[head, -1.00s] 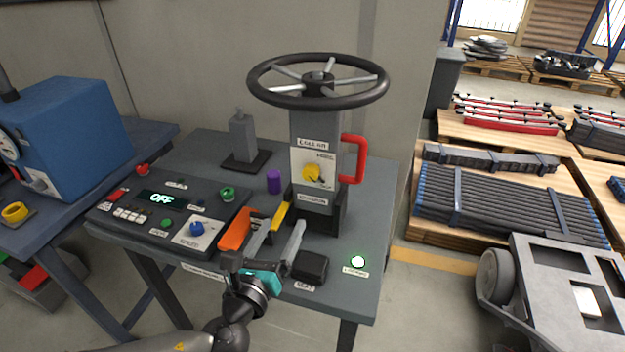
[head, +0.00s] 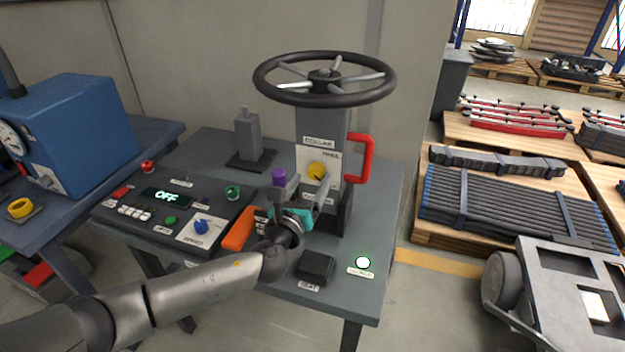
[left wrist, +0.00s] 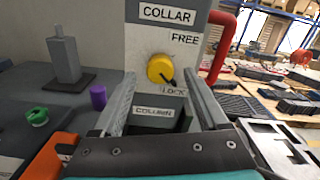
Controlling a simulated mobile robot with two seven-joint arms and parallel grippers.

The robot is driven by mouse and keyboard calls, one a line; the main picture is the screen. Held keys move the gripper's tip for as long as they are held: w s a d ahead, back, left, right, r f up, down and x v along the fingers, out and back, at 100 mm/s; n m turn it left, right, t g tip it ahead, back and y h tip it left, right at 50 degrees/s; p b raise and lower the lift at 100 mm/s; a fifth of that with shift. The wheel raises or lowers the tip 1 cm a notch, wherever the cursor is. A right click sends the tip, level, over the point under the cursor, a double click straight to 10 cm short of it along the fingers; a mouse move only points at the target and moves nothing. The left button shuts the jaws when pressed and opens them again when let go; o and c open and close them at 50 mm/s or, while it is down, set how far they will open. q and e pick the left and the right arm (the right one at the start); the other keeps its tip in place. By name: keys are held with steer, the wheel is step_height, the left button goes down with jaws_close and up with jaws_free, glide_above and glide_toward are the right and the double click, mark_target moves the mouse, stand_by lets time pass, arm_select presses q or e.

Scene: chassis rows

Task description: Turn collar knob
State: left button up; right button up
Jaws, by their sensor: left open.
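The yellow collar knob (head: 317,171) is on the front of the grey column, under a COLLAR label. In the left wrist view the knob (left wrist: 160,69) has a dark pointer aimed down and right, toward the LOCK label; FREE is printed above right. My left gripper (head: 301,186) is open, just in front of the column. In the left wrist view its two fingers (left wrist: 159,92) stand on either side of the knob, apart from it as far as I can tell. My right gripper is not in view.
A black handwheel (head: 325,78) tops the column, and a red handle (head: 359,158) juts from its right side. A control panel (head: 178,209) reading OFF lies left, with a purple cylinder (left wrist: 98,97) near the column. A black block (head: 315,266) and lit white button (head: 363,263) sit in front.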

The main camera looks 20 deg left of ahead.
arm_select(q)
steer(key=shift+w, duration=0.9)
steer(key=shift+c, duration=0.3)
jaws_close()
